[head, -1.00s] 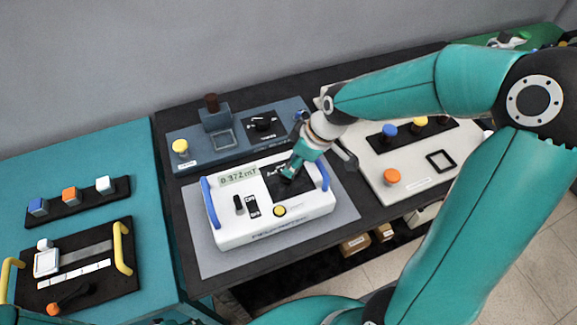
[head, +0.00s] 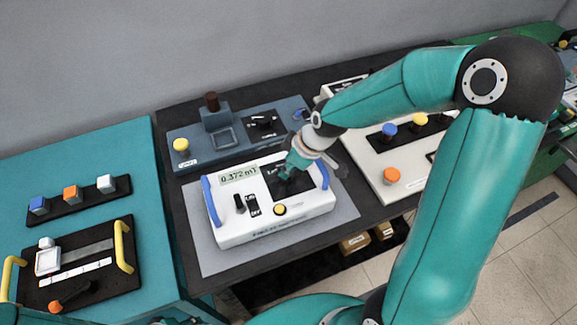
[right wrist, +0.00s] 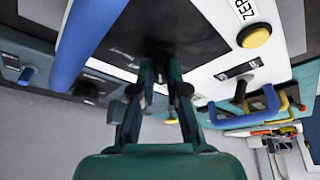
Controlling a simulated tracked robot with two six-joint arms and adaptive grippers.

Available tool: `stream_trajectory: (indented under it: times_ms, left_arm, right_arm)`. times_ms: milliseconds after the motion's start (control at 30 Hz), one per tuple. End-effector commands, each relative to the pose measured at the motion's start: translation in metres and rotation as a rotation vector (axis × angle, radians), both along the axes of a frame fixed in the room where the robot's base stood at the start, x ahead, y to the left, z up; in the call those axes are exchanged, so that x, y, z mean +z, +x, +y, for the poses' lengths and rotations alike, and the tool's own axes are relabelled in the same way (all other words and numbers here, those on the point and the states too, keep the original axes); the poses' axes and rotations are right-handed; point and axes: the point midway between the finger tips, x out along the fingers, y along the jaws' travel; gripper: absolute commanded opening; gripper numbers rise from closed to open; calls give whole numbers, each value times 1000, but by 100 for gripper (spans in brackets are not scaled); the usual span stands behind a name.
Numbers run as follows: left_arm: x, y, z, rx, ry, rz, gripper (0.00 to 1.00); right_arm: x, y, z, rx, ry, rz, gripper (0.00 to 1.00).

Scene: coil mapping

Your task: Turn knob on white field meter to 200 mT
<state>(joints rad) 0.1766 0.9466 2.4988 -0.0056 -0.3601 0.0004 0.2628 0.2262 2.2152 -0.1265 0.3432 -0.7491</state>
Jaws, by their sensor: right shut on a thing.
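The white field meter (head: 262,226) sits on a grey mat, with blue side handles and a display (head: 239,175) reading 0.372 mT. On its top are a black dial panel (head: 270,168), a yellow button (head: 280,210) and a black toggle (head: 239,203). My right gripper (head: 286,178) reaches down onto the dial panel and is shut on the knob there. The fingers mostly hide the knob and its scale, so its setting cannot be read. In the right wrist view the fingers (right wrist: 160,75) meet at the dark panel. My left gripper is not in view.
Behind the meter stands a blue-grey unit (head: 190,153) with a yellow button and its own dial. To the right is a white panel (head: 412,190) with coloured knobs. A teal table (head: 100,160) with switches and a slider board is at the left.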

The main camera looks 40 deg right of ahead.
Motion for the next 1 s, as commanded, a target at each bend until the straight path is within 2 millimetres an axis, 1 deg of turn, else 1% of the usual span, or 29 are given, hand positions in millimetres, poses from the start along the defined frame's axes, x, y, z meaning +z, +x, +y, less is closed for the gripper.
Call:
stream_trajectory:
  times_ms: [67, 267, 367, 533, 667, 1000]
  left_arm:
    - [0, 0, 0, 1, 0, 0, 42]
    - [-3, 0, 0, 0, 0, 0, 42]
    - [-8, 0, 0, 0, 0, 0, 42]
    - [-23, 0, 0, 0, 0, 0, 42]
    - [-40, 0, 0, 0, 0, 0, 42]
    - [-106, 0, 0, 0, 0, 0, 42]
  right_arm:
    - [0, 1, -3, 1, 0, 0, 0]
    - [-1, 1, 1, -12, 0, -1, 0]
    - [-2, 1, 1, -35, -1, -2, 0]
    - [-4, 1, 2, -112, -2, -4, 0]
    - [-6, 1, 2, -200, -2, -7, 0]
    - [-8, 2, 3, -509, 0, -11, 0]
